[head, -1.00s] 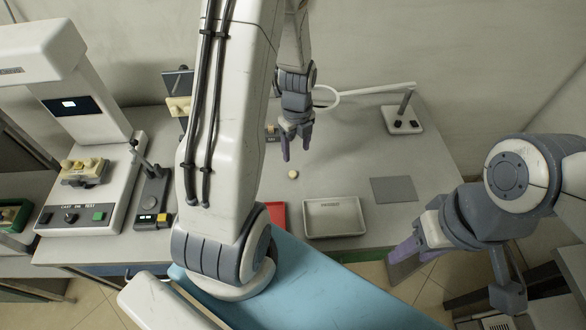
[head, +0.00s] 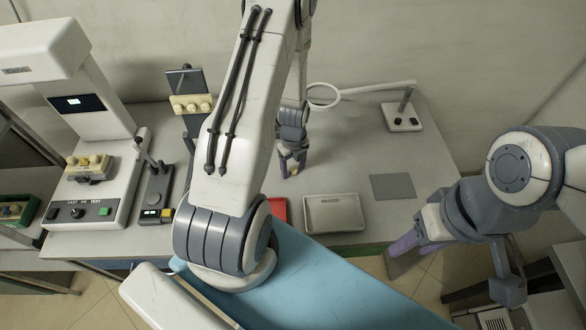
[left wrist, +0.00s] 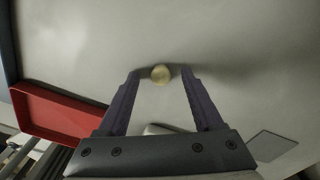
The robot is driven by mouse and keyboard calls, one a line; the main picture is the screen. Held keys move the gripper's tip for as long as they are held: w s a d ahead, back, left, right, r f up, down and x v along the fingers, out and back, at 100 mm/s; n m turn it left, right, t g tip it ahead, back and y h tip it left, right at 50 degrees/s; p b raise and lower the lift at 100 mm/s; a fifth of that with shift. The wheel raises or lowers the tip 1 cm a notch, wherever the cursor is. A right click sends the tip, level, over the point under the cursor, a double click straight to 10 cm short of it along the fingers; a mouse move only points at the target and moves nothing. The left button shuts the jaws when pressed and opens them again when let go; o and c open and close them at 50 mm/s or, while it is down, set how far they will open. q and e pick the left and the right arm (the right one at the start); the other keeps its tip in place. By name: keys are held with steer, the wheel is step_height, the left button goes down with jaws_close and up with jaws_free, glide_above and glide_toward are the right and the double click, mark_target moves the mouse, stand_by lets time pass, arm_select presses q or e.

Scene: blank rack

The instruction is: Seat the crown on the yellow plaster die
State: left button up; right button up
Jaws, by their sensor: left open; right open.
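A small round cream-yellow piece, which looks like the crown (head: 294,171), sits on the grey bench top. My left gripper (head: 290,168) is low over the bench, pointing down, with its fingers around the crown. In the left wrist view the crown (left wrist: 160,74) lies between the open fingertips, with gaps beside it. A cream-yellow plaster cast with stubs (head: 88,164) sits on the scanner at the left; another (head: 192,104) is on a dark stand. I cannot tell which holds the yellow die. My right gripper (head: 398,258) is open and empty at the right, beyond the bench edge.
A red tray (head: 279,208) and a metal tray (head: 335,226) lie at the bench's front. A grey mat (head: 393,187) and a ring-arm device (head: 403,118) are to the right. A green bin (head: 33,211) with plaster pieces stands far left.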

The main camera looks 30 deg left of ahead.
arm_select(q)
jaws_close()
stand_by(0.4)
